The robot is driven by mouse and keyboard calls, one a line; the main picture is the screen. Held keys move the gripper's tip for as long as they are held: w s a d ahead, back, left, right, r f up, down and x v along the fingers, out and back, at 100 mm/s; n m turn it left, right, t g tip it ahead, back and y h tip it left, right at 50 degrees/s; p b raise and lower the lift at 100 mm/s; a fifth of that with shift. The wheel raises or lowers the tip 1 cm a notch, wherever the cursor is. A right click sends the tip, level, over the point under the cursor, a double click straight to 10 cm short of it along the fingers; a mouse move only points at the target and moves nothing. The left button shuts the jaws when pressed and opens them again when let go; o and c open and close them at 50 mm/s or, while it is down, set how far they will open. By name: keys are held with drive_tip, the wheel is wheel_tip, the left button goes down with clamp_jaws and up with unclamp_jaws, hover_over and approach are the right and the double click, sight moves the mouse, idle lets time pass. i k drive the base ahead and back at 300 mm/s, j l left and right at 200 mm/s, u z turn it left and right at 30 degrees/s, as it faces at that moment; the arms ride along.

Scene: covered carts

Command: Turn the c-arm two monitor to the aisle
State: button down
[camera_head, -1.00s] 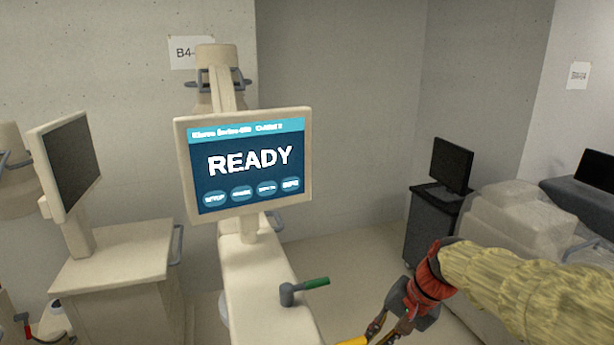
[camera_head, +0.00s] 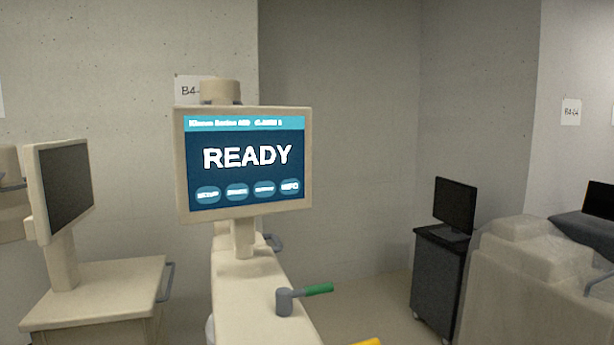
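A cream-framed monitor (camera_head: 247,222) stands on a short post on a long cream cart (camera_head: 248,290). Its lit blue screen reads READY and faces me almost squarely. Smaller text on its top bar is too blurred to read with certainty. A second cream-framed monitor (camera_head: 66,185) with a dark screen stands on the left cart and is turned partly to the right. I cannot tell from the labels which one is c-arm two. My gripper is out of the picture; only a bit of yellow shows at the bottom edge.
A lever with a green handle (camera_head: 319,289) rises from the middle cart. A dark cart (camera_head: 437,275) with a black monitor (camera_head: 455,204) stands at the right, beside a plastic-covered machine (camera_head: 530,285). Open floor lies between the middle cart and the dark cart.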

sight(237, 164)
drive_tip(key=i+l, duration=0.1)
drive_tip(key=l, duration=0.5)
drive_tip(key=i+l, duration=0.4)
drive_tip(key=i+u, duration=0.05)
drive_tip(key=i, duration=0.05)
